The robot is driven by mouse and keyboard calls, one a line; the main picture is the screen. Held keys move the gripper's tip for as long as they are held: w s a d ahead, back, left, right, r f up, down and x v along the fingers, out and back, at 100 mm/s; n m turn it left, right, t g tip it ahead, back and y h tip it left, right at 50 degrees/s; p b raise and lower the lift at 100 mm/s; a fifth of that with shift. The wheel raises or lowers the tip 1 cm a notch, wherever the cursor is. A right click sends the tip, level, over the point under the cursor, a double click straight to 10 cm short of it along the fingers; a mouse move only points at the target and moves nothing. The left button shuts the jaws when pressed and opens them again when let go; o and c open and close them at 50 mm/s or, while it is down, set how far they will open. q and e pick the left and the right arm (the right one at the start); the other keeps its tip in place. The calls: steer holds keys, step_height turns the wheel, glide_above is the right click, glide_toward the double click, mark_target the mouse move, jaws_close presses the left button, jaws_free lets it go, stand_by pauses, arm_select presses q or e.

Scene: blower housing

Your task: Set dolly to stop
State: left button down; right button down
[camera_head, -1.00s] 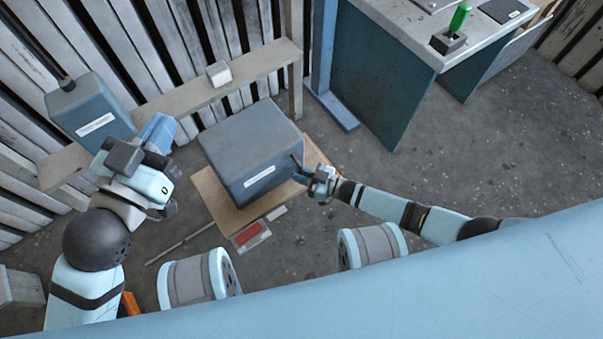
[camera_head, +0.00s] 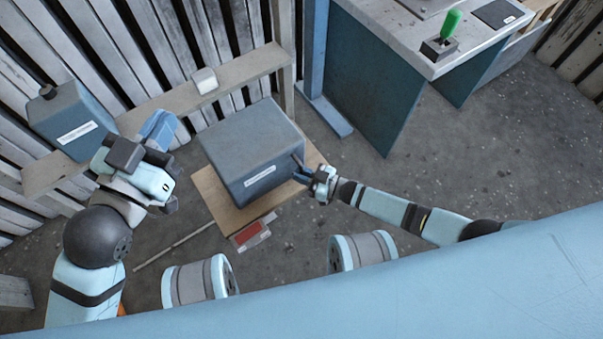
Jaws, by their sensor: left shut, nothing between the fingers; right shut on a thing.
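The dolly (camera_head: 211,192) is a low wooden board on the floor. A blue-grey box (camera_head: 247,138) with a white label stands on it. My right gripper (camera_head: 304,172) is shut on a dark handle-like part at the right side of the box; the fingers hide much of it, so I cannot tell whether it belongs to the box or the dolly. I cannot make out which thing is the stop.
A shelf (camera_head: 240,72) along the slatted wall holds another labelled box (camera_head: 72,120) and a small white block (camera_head: 204,81). A red-and-grey piece (camera_head: 250,235) lies at the dolly's front edge. A bench (camera_head: 370,80) with a green-topped control (camera_head: 452,22) stands right. Floor right is clear.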

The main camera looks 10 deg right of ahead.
steer(key=c, duration=1.1)
jaws_free()
steer(key=shift+w+d+f, duration=0.1)
steer(key=shift+d, duration=0.35)
steer(key=shift+c, duration=0.2)
arm_select(q)
steer(key=shift+d, duration=0.1)
arm_select(e)
steer(key=shift+a, duration=0.1)
